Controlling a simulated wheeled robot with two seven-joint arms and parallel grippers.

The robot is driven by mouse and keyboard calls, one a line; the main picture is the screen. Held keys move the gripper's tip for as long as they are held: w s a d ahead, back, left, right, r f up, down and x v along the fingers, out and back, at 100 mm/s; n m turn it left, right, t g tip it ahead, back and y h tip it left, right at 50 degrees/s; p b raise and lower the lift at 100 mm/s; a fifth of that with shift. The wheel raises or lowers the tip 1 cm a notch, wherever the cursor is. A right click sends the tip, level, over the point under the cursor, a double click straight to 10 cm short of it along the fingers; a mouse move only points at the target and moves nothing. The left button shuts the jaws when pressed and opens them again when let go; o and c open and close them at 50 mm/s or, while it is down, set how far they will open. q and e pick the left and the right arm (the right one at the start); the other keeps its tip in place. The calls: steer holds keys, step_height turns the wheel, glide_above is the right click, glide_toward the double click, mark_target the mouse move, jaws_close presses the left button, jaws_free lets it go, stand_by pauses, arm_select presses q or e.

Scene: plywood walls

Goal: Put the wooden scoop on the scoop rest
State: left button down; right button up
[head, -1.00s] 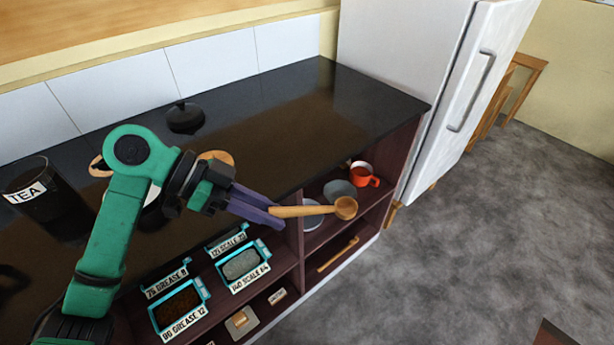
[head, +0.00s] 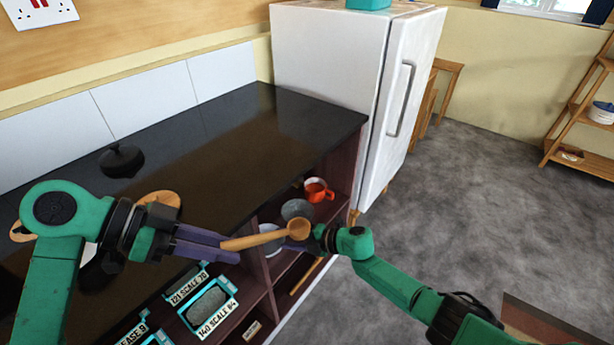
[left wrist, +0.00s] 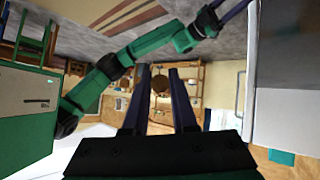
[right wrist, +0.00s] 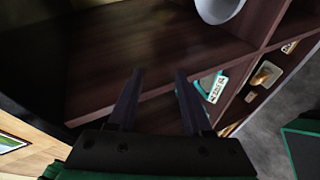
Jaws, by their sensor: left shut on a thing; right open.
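My left gripper (head: 232,250) is shut on the handle of the wooden scoop (head: 262,239). The scoop is held nearly level in front of the counter's open shelves, its round bowl (head: 299,229) to the right. In the left wrist view the scoop (left wrist: 160,84) shows end-on between the fingers. My right gripper (head: 298,246) is just below and behind the scoop's bowl in the head view, partly hidden. Its fingers (right wrist: 157,75) are open and empty, facing a shelf compartment. I cannot pick out the scoop rest with certainty.
An orange mug (head: 318,190), a grey bowl (head: 296,209) and a pale bowl (head: 271,238) stand in the shelves. Labelled tubs (head: 208,308) sit at lower left. The dark counter (head: 240,140) has a black lidded pot (head: 121,161) on it. A white fridge (head: 330,70) stands behind.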

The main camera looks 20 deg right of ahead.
steer(key=s+a+r+n+g, duration=0.2)
steer(key=s+r+n+g, duration=0.15)
steer(key=r+n, duration=0.65)
steer(key=s+a+r+n+g, duration=0.3)
steer(key=r+n, duration=0.4)
steer(key=r, duration=0.6)
step_height(320, 180, up, 5)
steer(key=s+n+g+h, duration=0.1)
steer(key=n+g, duration=0.1)
steer(key=n, duration=0.2)
arm_select(q)
steer(key=shift+s, duration=0.15)
arm_select(e)
steer(key=n+t+h, duration=0.3)
steer(key=n+h, duration=0.3)
steer(key=n, duration=0.3)
glide_toward(266, 238)
steer(key=shift+m, duration=0.3)
steer(key=x, duration=0.5)
steer(key=w+d+x, duration=0.1)
steer(key=x, duration=0.2)
steer(key=shift+f, duration=0.4)
jaws_close()
arm_select(q)
steer(key=c, duration=0.6)
jaws_free()
steer(key=shift+c, duration=0.2)
